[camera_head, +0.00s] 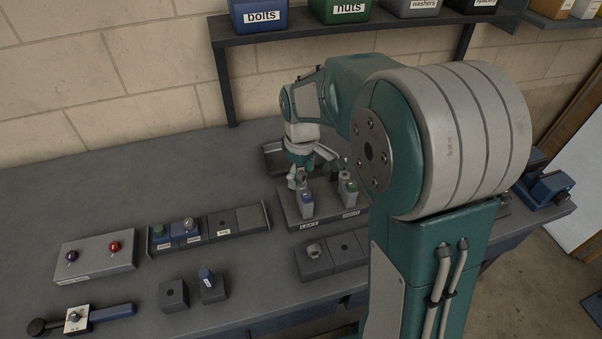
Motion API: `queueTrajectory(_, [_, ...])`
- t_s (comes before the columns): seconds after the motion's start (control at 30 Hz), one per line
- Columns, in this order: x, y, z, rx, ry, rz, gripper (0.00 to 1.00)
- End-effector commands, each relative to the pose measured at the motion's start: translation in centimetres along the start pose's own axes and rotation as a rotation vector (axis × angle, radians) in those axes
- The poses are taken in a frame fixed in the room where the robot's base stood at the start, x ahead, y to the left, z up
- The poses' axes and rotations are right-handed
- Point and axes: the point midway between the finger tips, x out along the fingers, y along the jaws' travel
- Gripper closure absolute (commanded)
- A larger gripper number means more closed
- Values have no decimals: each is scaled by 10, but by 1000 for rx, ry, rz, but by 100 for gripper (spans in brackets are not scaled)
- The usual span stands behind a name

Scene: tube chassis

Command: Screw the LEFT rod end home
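The fixture plate (331,219) carries two grey upright blocks above labels that appear to read LEFT and RIGHT. The left block (307,208) has a blue mark near its top. The right block (349,195) has a green mark. My gripper (302,178) points down at the top of the left block, very close to it. Its fingers are small and partly overlap the block's top. I cannot make out a rod end there, nor whether the fingers are closed on one.
A rack (223,221) with labelled blocks stands left of the fixture. A grey box (95,257) with red and dark blue knobs, a dark-handled tool (118,312) and small dark blocks (173,295) lie nearer. A dark tray (274,158) is behind my gripper. The bench's left back is clear.

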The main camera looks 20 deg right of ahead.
Motion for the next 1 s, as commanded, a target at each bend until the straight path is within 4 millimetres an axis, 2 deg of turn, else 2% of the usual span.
queueTrajectory(0.27, [-5,0,-1,1,1,1,20])
queueTrajectory(0.37, [-20,1,-1,1,3,2,20])
queueTrajectory(0.73, [-95,0,-2,0,2,2,20])
queueTrajectory(0.83, [-108,1,-2,0,1,2,20])
queueTrajectory(1.0, [-118,0,-2,0,-1,0,20])
